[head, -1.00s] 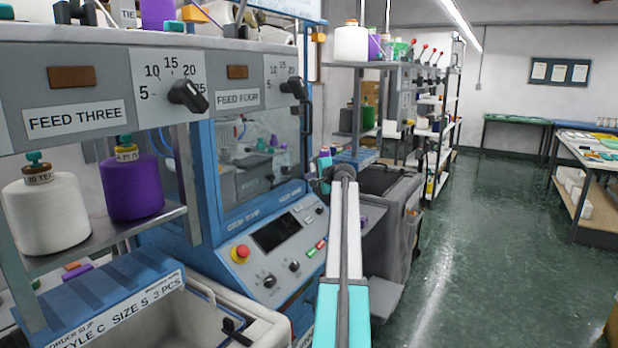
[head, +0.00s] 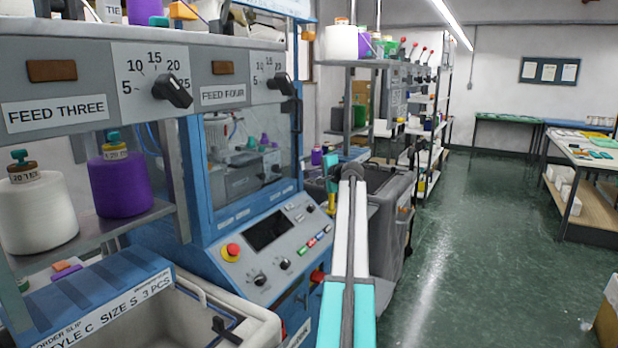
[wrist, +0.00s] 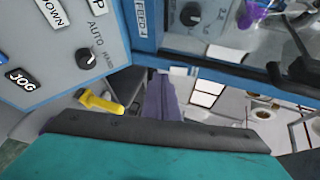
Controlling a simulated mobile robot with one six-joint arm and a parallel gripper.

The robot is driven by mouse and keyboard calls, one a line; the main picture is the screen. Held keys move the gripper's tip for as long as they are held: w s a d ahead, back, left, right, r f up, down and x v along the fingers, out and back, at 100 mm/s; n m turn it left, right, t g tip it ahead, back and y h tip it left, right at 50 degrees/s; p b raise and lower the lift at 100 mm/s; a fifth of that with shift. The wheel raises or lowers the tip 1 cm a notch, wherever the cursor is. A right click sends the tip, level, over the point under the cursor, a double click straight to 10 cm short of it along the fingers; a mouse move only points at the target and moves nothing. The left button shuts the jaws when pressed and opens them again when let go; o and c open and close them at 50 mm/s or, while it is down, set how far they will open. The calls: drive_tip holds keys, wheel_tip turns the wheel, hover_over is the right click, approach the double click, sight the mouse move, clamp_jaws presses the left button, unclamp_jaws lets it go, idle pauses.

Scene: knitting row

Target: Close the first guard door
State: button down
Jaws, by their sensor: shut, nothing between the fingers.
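The guard door (head: 240,160) is a clear pane in a blue frame on the knitting machine in the head view. A black upright handle (head: 297,108) is at its right side. I cannot tell whether the door sits fully in its frame. In the wrist view, a blue-edged clear pane (wrist: 225,62) and a black handle (wrist: 282,82) show at the right. My gripper (head: 331,188) is at the end of my outstretched arm, right of the door and below the handle, apart from it. It is shut and empty. Its fingertips are hard to make out.
A control panel (head: 275,245) with a red stop button (head: 232,251) slopes out below the door. A grey bin (head: 390,210) stands right of my arm. Shelves with yarn cones (head: 120,185) are at the left. Green floor (head: 480,250) is clear at the right.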

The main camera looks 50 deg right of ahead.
drive_tip(key=s+r+b, duration=0.1)
drive_tip(key=s+r, duration=0.1)
drive_tip(key=s, duration=0.5)
drive_tip(key=shift+s+d, duration=0.25)
idle(0.3)
